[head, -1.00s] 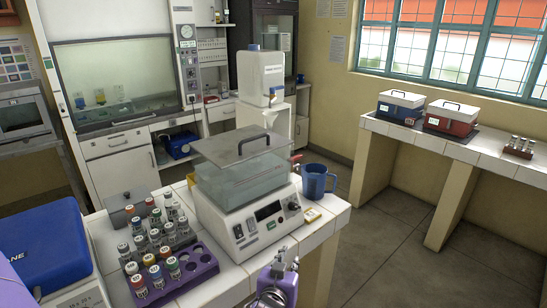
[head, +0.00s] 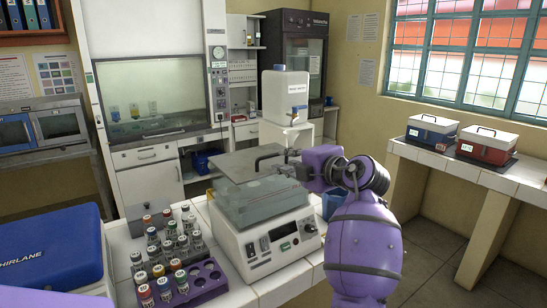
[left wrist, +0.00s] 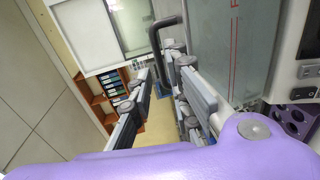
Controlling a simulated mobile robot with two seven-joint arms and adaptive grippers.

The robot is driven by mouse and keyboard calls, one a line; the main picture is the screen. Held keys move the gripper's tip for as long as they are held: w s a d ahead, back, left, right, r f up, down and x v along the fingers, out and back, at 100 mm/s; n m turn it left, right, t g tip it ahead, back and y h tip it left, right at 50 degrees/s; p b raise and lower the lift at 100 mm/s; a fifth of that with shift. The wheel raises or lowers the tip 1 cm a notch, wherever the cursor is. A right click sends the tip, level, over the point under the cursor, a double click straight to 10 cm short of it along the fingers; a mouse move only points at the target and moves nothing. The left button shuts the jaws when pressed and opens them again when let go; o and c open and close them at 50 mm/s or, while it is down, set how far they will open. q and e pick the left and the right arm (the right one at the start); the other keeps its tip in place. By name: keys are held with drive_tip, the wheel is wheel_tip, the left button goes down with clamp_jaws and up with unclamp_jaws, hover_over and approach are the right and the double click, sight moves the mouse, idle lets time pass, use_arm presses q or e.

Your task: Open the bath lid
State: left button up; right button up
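The water bath (head: 265,235) stands on the white tiled bench, with clear walls and a control panel in front. Its flat grey lid (head: 232,165) lies over the top, with a dark loop handle (head: 268,156). My left gripper (head: 280,167) is at the right side of the lid, close to the handle. In the left wrist view, the fingers of the left gripper (left wrist: 160,80) are apart, with the handle (left wrist: 157,32) just ahead near the fingertips. I cannot tell whether they touch it. The bath's clear wall (left wrist: 238,45) is beside the fingers. My right gripper is not seen.
A purple rack (head: 205,280) with several capped tubes stands left of the bath. A blue-lidded device (head: 50,250) is at the far left. A blue mug (head: 328,207) is partly hidden behind my arm. Red and blue boxes sit on the right-hand bench.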

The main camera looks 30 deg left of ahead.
sight(274, 156)
use_arm(q)
drive_tip(key=x, duration=0.3)
drive_tip(key=p+x, duration=0.1)
drive_tip(key=x, duration=0.2)
drive_tip(key=shift+w+a+r+p, duration=0.1)
drive_tip(key=shift+a+r+p, duration=0.05)
drive_tip(key=shift+r+p, duration=0.15)
drive_tip(key=shift+w+a+f, duration=0.2)
drive_tip(key=shift+a+f, duration=0.1)
drive_tip(key=shift+a, duration=0.2)
drive_tip(key=shift+f, duration=0.1)
clamp_jaws()
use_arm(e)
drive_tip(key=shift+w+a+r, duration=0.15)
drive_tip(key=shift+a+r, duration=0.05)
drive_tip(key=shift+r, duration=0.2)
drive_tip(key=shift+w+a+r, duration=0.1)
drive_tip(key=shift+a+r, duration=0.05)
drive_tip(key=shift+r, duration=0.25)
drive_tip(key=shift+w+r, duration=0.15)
